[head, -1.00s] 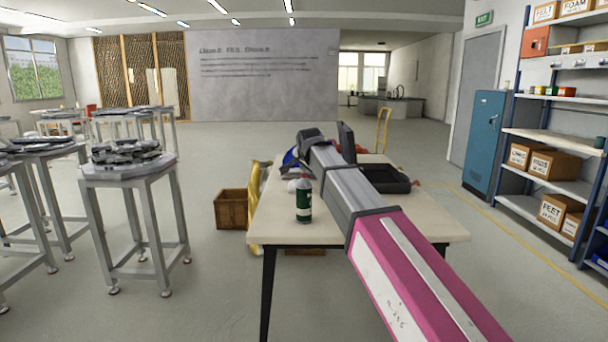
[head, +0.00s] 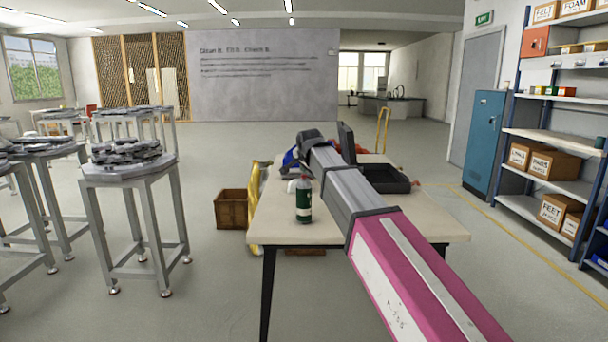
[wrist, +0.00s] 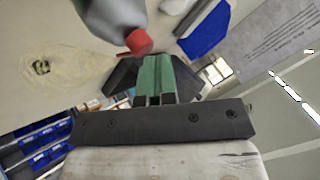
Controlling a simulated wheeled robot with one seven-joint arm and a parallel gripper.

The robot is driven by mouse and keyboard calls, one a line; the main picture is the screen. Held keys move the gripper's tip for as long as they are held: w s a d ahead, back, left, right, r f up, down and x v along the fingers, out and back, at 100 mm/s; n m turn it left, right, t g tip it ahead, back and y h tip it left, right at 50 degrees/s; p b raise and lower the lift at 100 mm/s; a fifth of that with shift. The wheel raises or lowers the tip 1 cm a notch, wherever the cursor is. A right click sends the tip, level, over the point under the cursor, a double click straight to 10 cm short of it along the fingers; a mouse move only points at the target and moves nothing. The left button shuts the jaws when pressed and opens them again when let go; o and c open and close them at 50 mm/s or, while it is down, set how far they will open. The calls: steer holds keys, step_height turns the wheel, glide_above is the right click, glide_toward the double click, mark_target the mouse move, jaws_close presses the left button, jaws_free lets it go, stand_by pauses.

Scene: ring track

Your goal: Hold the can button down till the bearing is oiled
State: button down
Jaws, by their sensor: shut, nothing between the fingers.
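A green can with a grey top (head: 304,203) stands upright on the work table (head: 285,232), left of my arm. In the wrist view, a grey can body (wrist: 116,18) with a red button (wrist: 138,42) is at the top. My gripper (wrist: 156,62) has its green fingers shut together with nothing between them. The fingertips are just beside the red button in the picture; I cannot tell whether they touch it. A pale patch with a small dark ring (wrist: 42,67) shows at the left; I cannot tell whether this ring is the bearing.
A black open case (head: 385,180) lies on the table right of my arm, and a blue item (head: 291,160) lies at its far left. A wooden crate (head: 231,209) is on the floor beside the table. Stools with metal parts stand left; shelves (head: 550,140) stand right.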

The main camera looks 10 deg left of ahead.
steer(key=shift+r, duration=0.95)
steer(key=shift+r, duration=2.5)
